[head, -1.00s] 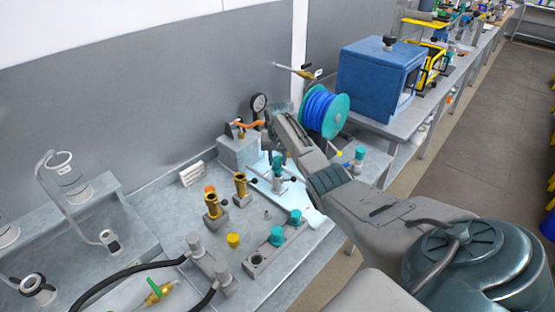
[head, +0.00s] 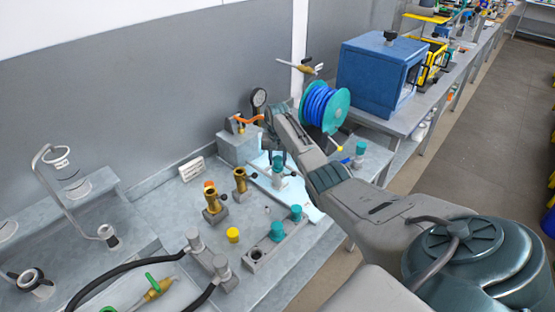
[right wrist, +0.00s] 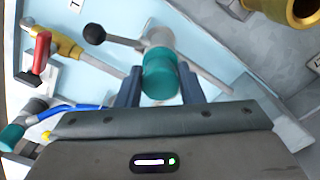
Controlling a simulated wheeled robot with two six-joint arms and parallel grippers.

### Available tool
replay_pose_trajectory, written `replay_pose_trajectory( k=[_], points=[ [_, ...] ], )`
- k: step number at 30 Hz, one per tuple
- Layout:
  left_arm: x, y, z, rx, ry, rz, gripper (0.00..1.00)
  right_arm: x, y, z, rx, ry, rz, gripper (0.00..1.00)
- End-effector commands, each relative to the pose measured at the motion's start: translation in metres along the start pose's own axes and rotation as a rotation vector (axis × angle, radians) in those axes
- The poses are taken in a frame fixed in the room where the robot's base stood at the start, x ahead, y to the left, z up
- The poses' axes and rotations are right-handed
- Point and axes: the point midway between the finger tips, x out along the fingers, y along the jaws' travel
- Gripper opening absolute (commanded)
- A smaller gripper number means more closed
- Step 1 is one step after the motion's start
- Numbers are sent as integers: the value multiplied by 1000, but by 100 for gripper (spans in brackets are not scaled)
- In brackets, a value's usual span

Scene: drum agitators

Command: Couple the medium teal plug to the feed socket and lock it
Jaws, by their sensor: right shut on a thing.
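The medium teal plug (head: 278,160) stands upright at the grey feed socket (head: 278,182) on a light blue plate. In the right wrist view the plug's teal body (right wrist: 160,75) is between my fingers, with the grey socket (right wrist: 160,38) beyond it. A lever with a black ball knob (right wrist: 95,34) sticks out from the socket. Whether the plug is fully seated is hard to tell. My right gripper (head: 275,157) is shut on the plug from above; its fingers also show in the right wrist view (right wrist: 161,88). My left gripper is not in view.
Brass sockets (head: 214,203) with levers stand left of the plate. A grey rack (head: 256,254) with teal plugs and a yellow cap (head: 233,235) are in front. A gauge block (head: 238,148) stands behind, a blue hose reel (head: 325,105) to the right.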

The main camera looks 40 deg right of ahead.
Motion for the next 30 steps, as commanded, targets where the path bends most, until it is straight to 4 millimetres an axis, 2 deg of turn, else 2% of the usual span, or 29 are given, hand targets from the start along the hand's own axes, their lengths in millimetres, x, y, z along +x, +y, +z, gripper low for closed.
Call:
replay_pose_trajectory(
  k=[25, 26, 29, 30],
  points=[
    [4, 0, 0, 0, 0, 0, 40, 7, 0, 0, 0, 1, 0, 11],
    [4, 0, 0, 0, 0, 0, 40, 7, 0, 0, 0, 1, 0, 40],
    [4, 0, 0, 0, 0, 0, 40, 7, 0, 0, 0, 1, 0, 60],
    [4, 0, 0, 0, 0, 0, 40, 7, 0, 0, 0, 1, 0, 60]
  ],
)
